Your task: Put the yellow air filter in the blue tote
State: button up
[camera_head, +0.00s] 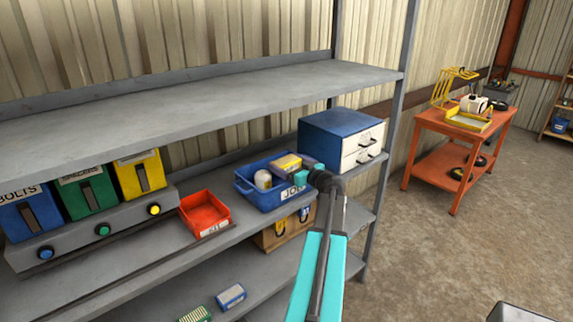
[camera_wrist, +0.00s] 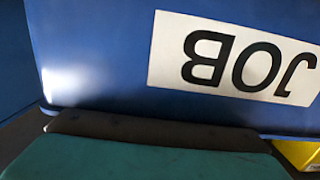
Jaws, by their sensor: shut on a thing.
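The blue tote (camera_head: 243,192) stands on the middle shelf, with a JOB label on its front. A rounded white thing (camera_head: 263,180) is in it. The yellow air filter (camera_head: 286,166), a yellow block with a greyish top, is at the tote's right part, over or inside it; its base is hidden. In the wrist view the tote's front wall (camera_wrist: 95,50) fills the picture, label upside down. One teal finger lies along its rim, with something yellow (camera_wrist: 302,156) beside it.
A blue and white drawer cabinet (camera_head: 340,140) stands close right of the tote, and a red bin (camera_head: 205,212) to its left. The upper shelf (camera_head: 200,95) overhangs them. An orange cart (camera_head: 455,135) stands farther right, beyond open floor.

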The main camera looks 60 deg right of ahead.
jog(key=shift+a+f+b, duration=0.1)
jog(key=shift+f+b, duration=0.35)
jog(key=shift+b, duration=0.3)
jog(key=o, duration=0.9)
jog(key=shift+f, duration=0.1)
jog(key=shift+r+p, duration=0.5)
jog(key=shift+p, duration=0.6)
jog(key=shift+s+a+f+b, duration=0.1)
jog(key=shift+s+f+b, duration=0.1)
jog(key=shift+s+b, duration=0.15)
jog(key=b+v, duration=0.1)
jog(key=v, duration=0.2)
jog(key=b+v, duration=0.2)
jog(key=v, duration=0.2)
jog(key=b+v, duration=0.1)
jog(key=v, duration=0.3)
jog(key=shift+s+r, duration=0.15)
jog(key=shift+r, duration=0.25)
